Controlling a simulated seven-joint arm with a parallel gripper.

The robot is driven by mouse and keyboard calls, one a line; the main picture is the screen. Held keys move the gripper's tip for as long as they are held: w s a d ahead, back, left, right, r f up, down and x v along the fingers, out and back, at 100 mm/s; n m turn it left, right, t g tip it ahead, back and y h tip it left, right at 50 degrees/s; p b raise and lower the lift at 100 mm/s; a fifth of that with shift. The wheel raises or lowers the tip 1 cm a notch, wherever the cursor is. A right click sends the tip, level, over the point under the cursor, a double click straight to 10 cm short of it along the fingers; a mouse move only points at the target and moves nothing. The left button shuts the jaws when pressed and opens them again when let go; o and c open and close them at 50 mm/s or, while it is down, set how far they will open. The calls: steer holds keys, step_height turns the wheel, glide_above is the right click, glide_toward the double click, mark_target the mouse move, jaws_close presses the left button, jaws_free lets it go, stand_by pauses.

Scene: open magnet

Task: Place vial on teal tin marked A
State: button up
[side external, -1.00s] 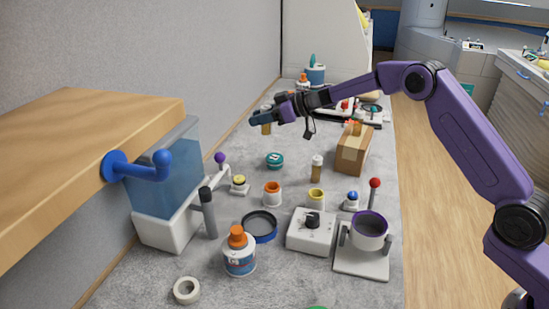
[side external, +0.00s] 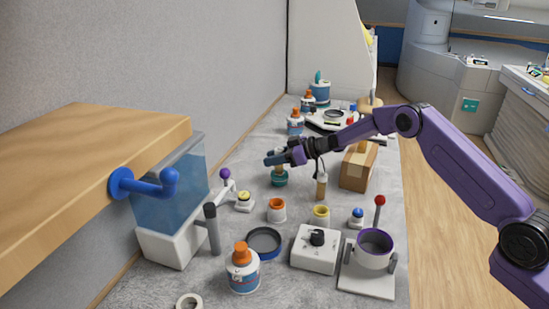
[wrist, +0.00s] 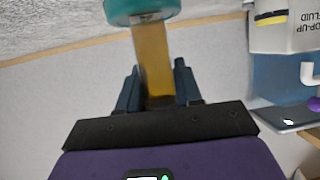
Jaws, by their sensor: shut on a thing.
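The teal tin (side external: 279,179) stands on the grey bench in the middle of the side view. It also shows at the top edge of the wrist view (wrist: 140,9). I cannot make out a letter on it. My gripper (side external: 276,159) is shut on an amber vial (wrist: 152,60), which lies between its two dark fingers in the wrist view. The vial's lower part (side external: 279,170) shows right above the tin in the side view. Its end meets the tin's edge in the wrist view; I cannot tell whether they touch.
A second amber vial with a white cap (side external: 321,187) stands to the right of the tin, near a cardboard box (side external: 357,168). An orange-topped jar (side external: 276,211) and a yellow-topped jar (side external: 320,216) stand in front. A yellow-buttoned device (side external: 244,202) is at the left.

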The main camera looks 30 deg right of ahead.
steer(key=o, duration=1)
steer(key=shift+f, duration=0.15)
steer(key=shift+o, duration=0.2)
steer(key=shift+s+d+r, duration=0.3)
steer(key=shift+d+r, duration=0.1)
steer(key=shift+d, duration=0.05)
steer(key=v, duration=1.1)
